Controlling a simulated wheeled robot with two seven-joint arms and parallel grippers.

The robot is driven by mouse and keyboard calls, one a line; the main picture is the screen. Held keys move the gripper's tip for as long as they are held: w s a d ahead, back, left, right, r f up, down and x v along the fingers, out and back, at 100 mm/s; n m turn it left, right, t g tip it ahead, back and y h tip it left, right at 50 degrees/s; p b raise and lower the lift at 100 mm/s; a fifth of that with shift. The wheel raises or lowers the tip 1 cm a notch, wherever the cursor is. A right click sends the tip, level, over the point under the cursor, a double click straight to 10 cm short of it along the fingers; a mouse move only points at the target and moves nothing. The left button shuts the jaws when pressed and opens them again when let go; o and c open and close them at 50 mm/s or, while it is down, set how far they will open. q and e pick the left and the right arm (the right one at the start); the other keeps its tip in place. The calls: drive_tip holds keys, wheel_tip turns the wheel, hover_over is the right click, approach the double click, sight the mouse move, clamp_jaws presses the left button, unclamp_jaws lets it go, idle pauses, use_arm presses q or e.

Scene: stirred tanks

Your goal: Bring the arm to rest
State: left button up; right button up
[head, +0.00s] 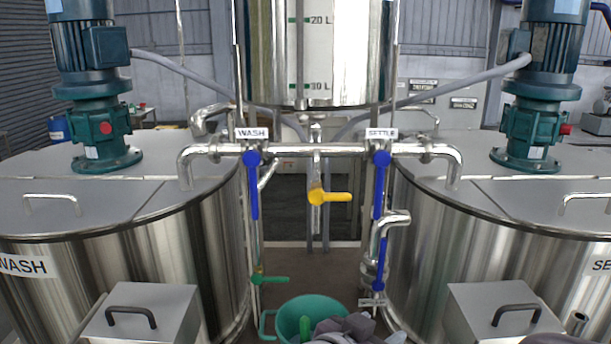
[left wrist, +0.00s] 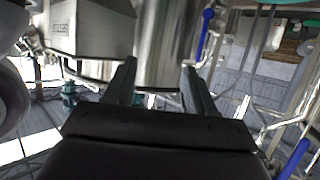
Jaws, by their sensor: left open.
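My left gripper (head: 332,326) is at the bottom middle of the head view, in front of a green bucket (head: 268,325) and hiding part of it. In the left wrist view its two fingers (left wrist: 160,82) stand apart with nothing between them. A steel tank surface shows beyond them, and I cannot tell the distance. My right gripper does not show in either view.
The WASH tank (head: 150,240) stands left and the SETTLE tank (head: 460,245) right. A pipe (head: 290,149) carries blue handles (head: 253,190) and a yellow handle (head: 335,197). A green handle (head: 272,280) is low. Boxes with handles (head: 145,300) stand in front.

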use_arm(q)
drive_tip(key=s+a+f+n+g+y+b, duration=0.2)
drive_tip(key=s+a+f+g+y, duration=0.1)
drive_tip(key=a+f, duration=0.5)
drive_tip(key=s+a+f+n+g+y+b, duration=0.2)
drive_tip(key=s+a+f+n+g, duration=0.1)
drive_tip(key=a+f, duration=0.6)
drive_tip(key=s+a+f+n+g+y+b, duration=0.2)
drive_tip(key=a+f, duration=0.6)
drive_tip(key=a, duration=0.4)
drive_tip(key=shift+s+f+n+g+y+b, duration=0.35)
drive_tip(key=shift+s+y+b, duration=0.2)
drive_tip(key=shift+s+y, duration=0.25)
